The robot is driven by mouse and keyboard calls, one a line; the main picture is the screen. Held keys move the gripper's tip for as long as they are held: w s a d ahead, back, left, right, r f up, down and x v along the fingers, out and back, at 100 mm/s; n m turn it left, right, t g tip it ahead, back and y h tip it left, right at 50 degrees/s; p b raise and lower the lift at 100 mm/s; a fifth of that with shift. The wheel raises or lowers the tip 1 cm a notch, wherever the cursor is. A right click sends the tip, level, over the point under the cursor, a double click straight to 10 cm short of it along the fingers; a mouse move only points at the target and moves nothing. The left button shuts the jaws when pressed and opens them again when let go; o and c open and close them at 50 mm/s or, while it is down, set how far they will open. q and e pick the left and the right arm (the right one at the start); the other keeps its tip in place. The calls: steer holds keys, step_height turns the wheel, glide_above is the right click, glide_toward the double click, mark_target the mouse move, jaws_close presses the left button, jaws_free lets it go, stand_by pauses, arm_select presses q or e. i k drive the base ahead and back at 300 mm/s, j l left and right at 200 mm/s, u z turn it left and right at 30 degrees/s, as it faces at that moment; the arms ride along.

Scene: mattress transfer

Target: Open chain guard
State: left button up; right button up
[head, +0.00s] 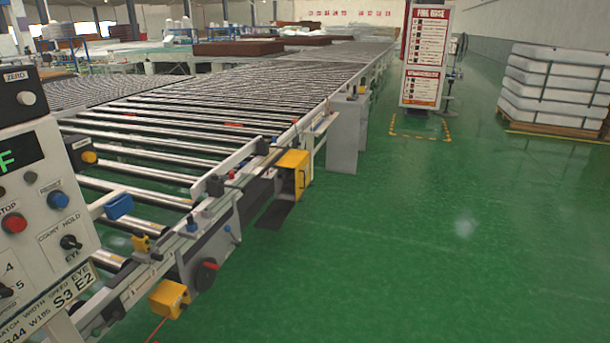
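A long roller conveyor (160,146) with metal rollers runs from the lower left to the far back. I cannot tell for sure which part is the chain guard. Grey side panels (347,135) cover part of the frame farther back. Neither of my grippers shows in the head view.
A control panel (40,215) with buttons and switches stands close at the left. The green floor (450,240) is clear at the right. A sign board (426,55) stands behind it, and stacked white mattress-like blocks (555,88) sit on a pallet at the far right.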

mark_target(299, 159)
steer(key=i+z, duration=0.3)
steer(key=i, duration=1.1)
steer(key=i+u, duration=0.2)
steer(key=i, duration=0.25)
steer(key=i+l+u, duration=0.2)
steer(key=i, duration=0.2)
steer(key=i+l+u, duration=0.2)
steer(key=i, duration=0.25)
steer(key=i+l+u, duration=0.2)
steer(key=i, duration=0.2)
